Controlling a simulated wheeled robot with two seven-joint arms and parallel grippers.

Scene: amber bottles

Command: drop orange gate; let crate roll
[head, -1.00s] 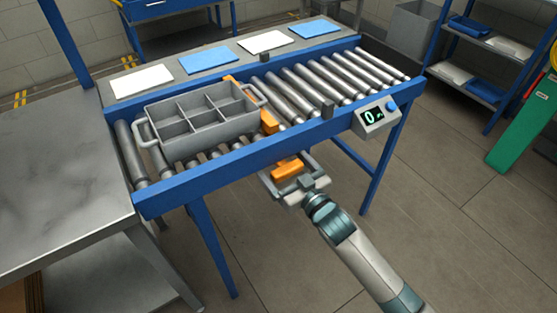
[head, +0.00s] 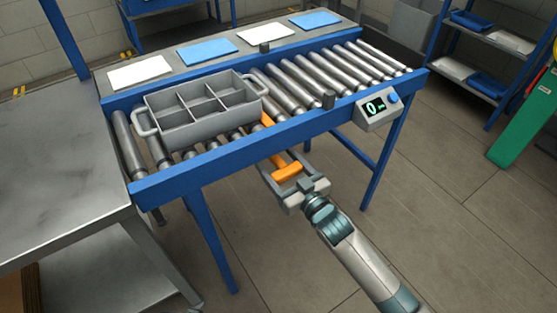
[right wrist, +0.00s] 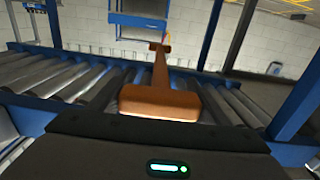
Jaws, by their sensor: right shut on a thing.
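The grey crate (head: 200,125), divided into several empty compartments, sits upright on the rollers at the left part of the conveyor. The orange gate (head: 288,172) has a crossbar handle outside the front rail and a bar reaching back between the rollers beside the crate's right end. Part of the bar is hidden by the rail and crate. My right gripper (head: 284,177) is shut on the gate's handle, just in front of the blue rail. The right wrist view shows the handle (right wrist: 160,103) close up with its bar running away over the rollers. My left gripper is not in view.
The rollers (head: 330,78) to the right of the crate are clear. Two short dark posts stand on the rails, one far (head: 264,47) and one near (head: 329,99). A control box (head: 379,109) sits on the front rail. A metal table (head: 60,160) adjoins at left.

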